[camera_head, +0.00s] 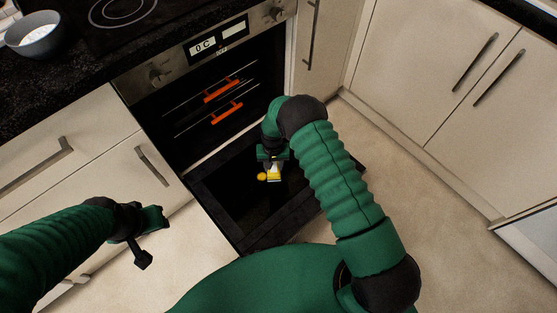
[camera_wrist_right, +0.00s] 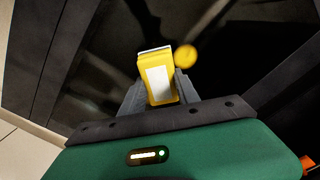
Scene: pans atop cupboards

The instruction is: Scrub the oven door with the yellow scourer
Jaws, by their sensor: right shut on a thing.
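The oven door (camera_head: 238,207) is folded down open, its dark inner face upward below the oven. My right gripper (camera_head: 273,171) is over the door and shut on the yellow scourer (camera_head: 274,177). In the right wrist view the yellow scourer (camera_wrist_right: 158,79), with a white patch, sits between the grey fingers of the right gripper (camera_wrist_right: 158,97). A round yellow spot (camera_wrist_right: 185,56) shows just beside it against the dark door (camera_wrist_right: 115,55); whether the scourer touches the door is unclear. My left gripper (camera_head: 153,218) is at the left, away from the door; its fingers are not clear.
The oven cavity holds racks with orange grips (camera_head: 222,90). Cupboards (camera_head: 440,80) stand right and drawers (camera_head: 115,150) left, with protruding handles. A grey bowl (camera_head: 34,35) sits on the dark worktop beside the hob. The floor (camera_head: 420,230) at the right is clear.

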